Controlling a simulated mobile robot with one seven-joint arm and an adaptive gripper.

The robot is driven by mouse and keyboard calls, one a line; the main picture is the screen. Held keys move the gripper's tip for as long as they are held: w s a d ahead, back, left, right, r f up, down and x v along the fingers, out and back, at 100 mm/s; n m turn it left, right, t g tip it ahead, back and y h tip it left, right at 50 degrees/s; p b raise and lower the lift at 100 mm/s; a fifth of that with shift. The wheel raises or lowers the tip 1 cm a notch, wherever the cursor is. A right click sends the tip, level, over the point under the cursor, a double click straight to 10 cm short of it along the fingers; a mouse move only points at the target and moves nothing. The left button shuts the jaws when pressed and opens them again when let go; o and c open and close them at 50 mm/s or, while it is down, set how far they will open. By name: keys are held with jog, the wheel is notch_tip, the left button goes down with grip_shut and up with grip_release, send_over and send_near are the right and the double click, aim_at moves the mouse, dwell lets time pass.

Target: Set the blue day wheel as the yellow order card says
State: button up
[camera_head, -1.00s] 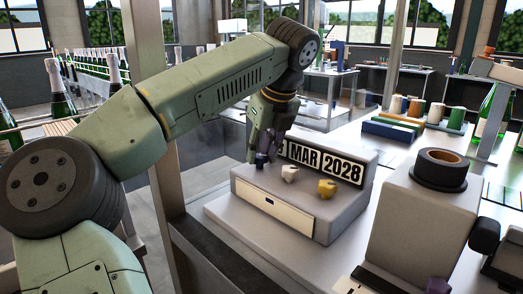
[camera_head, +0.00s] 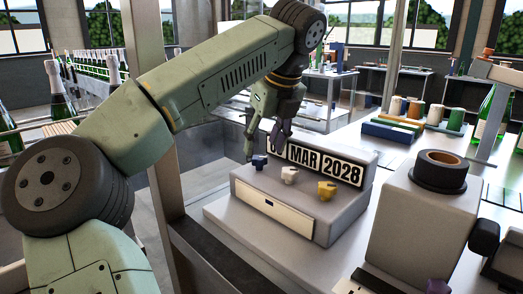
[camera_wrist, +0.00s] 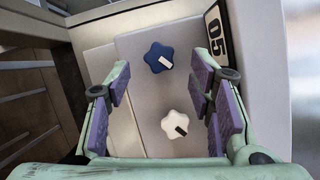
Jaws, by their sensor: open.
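The blue day wheel (camera_head: 259,161) is a star-shaped knob at the left of a grey date stamper (camera_head: 297,212). In the wrist view the blue wheel (camera_wrist: 158,57) has a white pointer mark toward its lower right, and the day window (camera_wrist: 216,38) beside it reads 05. In the head view the date plate (camera_head: 322,162) shows MAR 2028, with its day part mostly hidden by my gripper. My gripper (camera_head: 267,145) is open and empty above and behind the blue wheel, apart from it. In the wrist view its fingers (camera_wrist: 165,98) are spread wide. I see no yellow order card.
A white wheel (camera_head: 290,175) and a yellow wheel (camera_head: 327,190) stand right of the blue one. The white wheel (camera_wrist: 175,123) also lies between my fingers in the wrist view. A machine with a dark roll (camera_head: 440,170) stands at the right.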

jog(key=s+d, duration=0.2)
jog(key=s, duration=0.1)
jog(key=s+d, duration=0.2)
jog(key=s, duration=0.1)
jog(key=s+d, duration=0.2)
jog(key=s, duration=0.2)
jog(key=shift+s+f, duration=0.1)
